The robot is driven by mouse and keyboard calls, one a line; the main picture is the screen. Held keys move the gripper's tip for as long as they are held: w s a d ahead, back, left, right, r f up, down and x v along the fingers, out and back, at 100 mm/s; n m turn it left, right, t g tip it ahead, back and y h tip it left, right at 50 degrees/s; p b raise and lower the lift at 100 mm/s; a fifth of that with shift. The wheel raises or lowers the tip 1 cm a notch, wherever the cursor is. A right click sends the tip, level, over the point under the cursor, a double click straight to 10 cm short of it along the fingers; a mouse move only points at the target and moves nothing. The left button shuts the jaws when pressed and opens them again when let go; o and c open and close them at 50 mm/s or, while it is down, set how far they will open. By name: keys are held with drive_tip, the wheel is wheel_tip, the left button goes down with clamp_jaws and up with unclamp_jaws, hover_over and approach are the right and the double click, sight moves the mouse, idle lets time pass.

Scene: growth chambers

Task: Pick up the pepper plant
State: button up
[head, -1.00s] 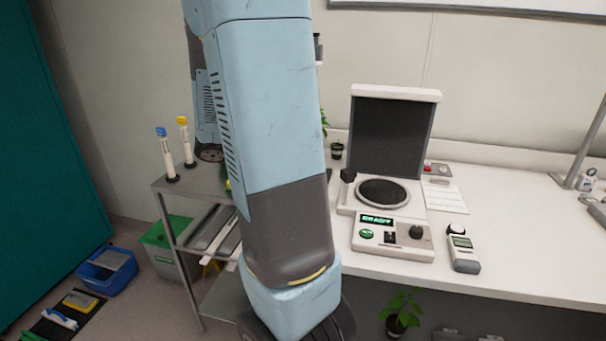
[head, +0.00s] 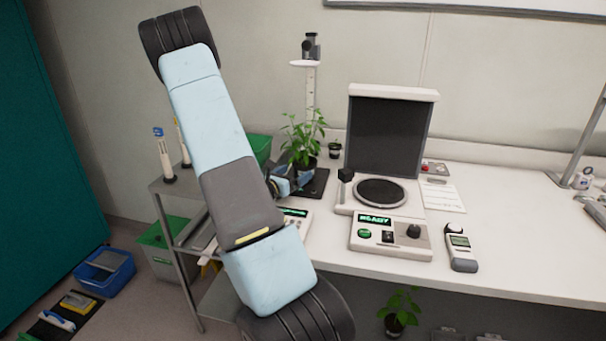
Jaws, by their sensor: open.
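A leafy green plant in a dark pot (head: 303,140), likely the pepper plant, stands upright on a dark plate at the left end of the white bench. A measuring post rises behind it. My gripper (head: 292,180) is at the near side of this pot, low down, partly hidden behind my arm. It is open; whether its fingers touch or surround the pot I cannot tell.
A device with an upright dark panel (head: 389,130) and a round plate stands right of the plant. A handheld meter (head: 461,249) lies beside it. A metal cart (head: 172,187) with two upright tubes is at left. The bench's right part has free room.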

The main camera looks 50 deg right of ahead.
sight(306, 165)
drive_tip(key=shift+w+d+f, duration=0.1)
drive_tip(key=shift+d, duration=1.15)
drive_tip(key=shift+w+d+f, duration=0.1)
drive_tip(key=shift+d+f, duration=0.05)
drive_tip(key=shift+d, duration=1.1)
drive_tip(key=shift+w+d+f, duration=0.1)
drive_tip(key=shift+d, duration=1.15)
drive_tip(key=c, duration=1.1)
drive_tip(key=shift+o, duration=0.2)
drive_tip(key=shift+r, duration=0.15)
wheel_tip(306, 165, up, 3)
drive_tip(key=shift+r, duration=0.15)
drive_tip(key=s+a, duration=0.1)
drive_tip(key=a, duration=1.7)
drive_tip(key=shift+s, duration=0.25)
